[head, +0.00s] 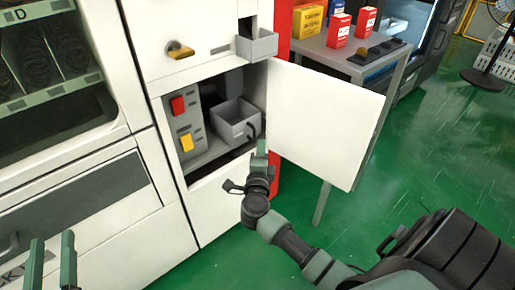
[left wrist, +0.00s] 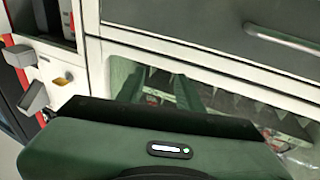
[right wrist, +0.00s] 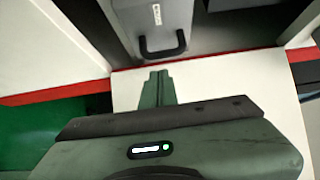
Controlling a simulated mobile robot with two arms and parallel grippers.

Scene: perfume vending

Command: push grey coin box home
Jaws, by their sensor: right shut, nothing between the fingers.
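The grey coin box (head: 233,122) is an open-topped box with a dark handle on its front. It sits inside the open lower compartment of the white vending machine, right of a panel with a red and a yellow button. In the right wrist view the coin box (right wrist: 148,18) shows its front and black U-shaped handle at the top. My right gripper (head: 262,148) is shut and empty, just in front of and below the box; its fingers (right wrist: 157,80) point toward the handle with a gap. My left gripper (head: 53,245) is open and empty at the lower left; its fingers are apart (left wrist: 155,80).
The compartment's white door (head: 328,120) stands open to the right of my right gripper. A small grey tray (head: 258,45) juts out above the compartment. A grey table (head: 340,62) with coloured boxes stands behind the door.

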